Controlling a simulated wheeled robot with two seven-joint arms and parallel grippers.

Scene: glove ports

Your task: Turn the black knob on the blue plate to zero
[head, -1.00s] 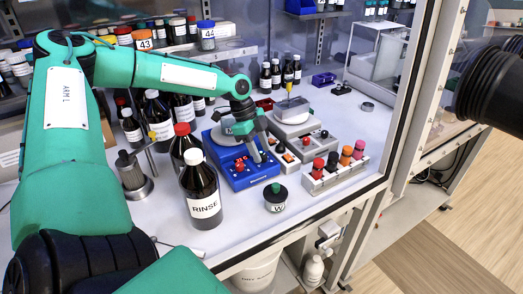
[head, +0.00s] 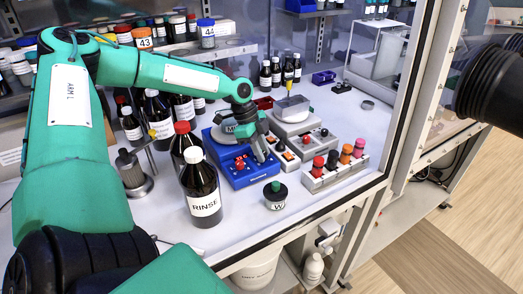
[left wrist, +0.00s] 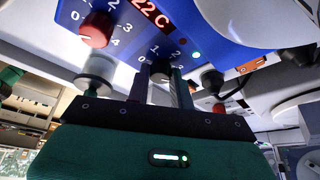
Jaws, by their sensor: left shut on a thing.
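The blue plate (head: 232,170) stands on the white bench in the head view, with a round white top and red parts on its front. In the left wrist view its blue front (left wrist: 225,30) shows a red knob (left wrist: 95,30), a lit "22 C" display, a green light and printed number scales. The black knob (left wrist: 160,70) is under the second scale, between my fingers. My left gripper (left wrist: 160,88) is shut on it; in the head view the gripper (head: 262,158) reaches down to the plate's front right. The knob's pointer is hidden, so its setting cannot be read. My right gripper is not in view.
A brown RINSE bottle (head: 201,190) and a small W jar (head: 275,195) stand in front of the plate. A grey plate with a dish (head: 293,108) is behind it. A rack with coloured caps (head: 335,172) is to the right. A metal stand (head: 133,175) is left.

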